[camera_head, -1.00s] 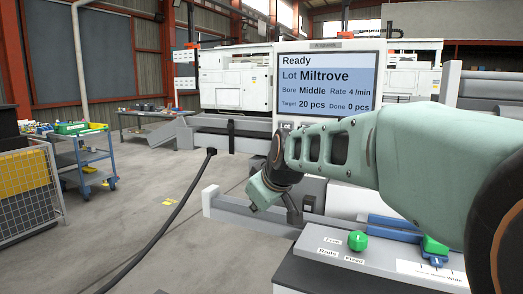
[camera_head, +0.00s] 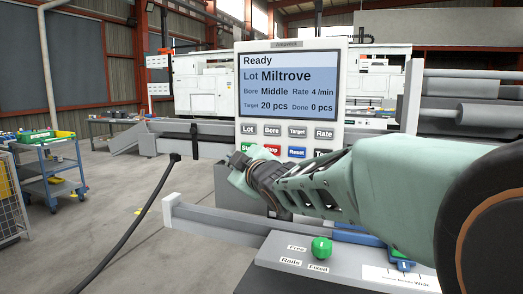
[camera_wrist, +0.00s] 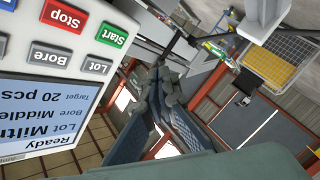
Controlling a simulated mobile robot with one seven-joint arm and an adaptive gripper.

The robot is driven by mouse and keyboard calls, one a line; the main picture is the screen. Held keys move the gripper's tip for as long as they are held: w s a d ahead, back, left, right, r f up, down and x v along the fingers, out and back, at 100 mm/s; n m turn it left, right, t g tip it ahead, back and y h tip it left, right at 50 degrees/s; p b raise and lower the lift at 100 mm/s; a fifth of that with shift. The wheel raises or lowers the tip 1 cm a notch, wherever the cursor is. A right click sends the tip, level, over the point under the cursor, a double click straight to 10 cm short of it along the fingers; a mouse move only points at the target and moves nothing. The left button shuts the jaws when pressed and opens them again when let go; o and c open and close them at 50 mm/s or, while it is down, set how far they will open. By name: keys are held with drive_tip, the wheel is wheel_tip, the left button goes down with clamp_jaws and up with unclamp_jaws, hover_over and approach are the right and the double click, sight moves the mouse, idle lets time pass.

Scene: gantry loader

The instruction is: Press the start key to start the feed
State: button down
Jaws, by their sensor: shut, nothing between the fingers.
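The control panel (camera_head: 336,80) stands ahead, its screen reading Ready, Lot Miltrove, Done 0 pcs. The green Start key (camera_head: 246,147) is at the left of its lower key row, partly hidden by my gripper (camera_head: 238,160). In the wrist view the Start key (camera_wrist: 111,36) shows clearly, upside down, with the panel at the left. My gripper (camera_wrist: 168,82) is shut and empty, to the side of the key in that view. I cannot tell its exact distance from the panel.
Lot, Bore, Target and Rate keys form the upper row; the blue Reset key (camera_head: 297,152) sits beside Stop. Below is a bench with a green knob (camera_head: 321,247) between Free and Fixed labels. A blue cart (camera_head: 50,165) stands left on open floor.

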drive_tip(key=shift+s+a+r+y, duration=0.1)
drive_tip(key=shift+a+r+y, duration=0.05)
drive_tip(key=shift+a+y, duration=0.15)
drive_tip(key=shift+d, duration=0.1)
drive_tip(key=p, duration=0.6)
approach(245, 151)
drive_tip(key=shift+w+a+r, duration=0.15)
drive_tip(key=shift+w+a, duration=0.85)
drive_tip(key=shift+w, duration=0.15)
drive_tip(key=shift+w+a+r, duration=0.15)
drive_tip(key=shift+w+a, duration=0.9)
drive_tip(key=shift+w, duration=0.1)
drive_tip(key=shift+w+d, duration=0.15)
drive_tip(key=shift+w, duration=0.2)
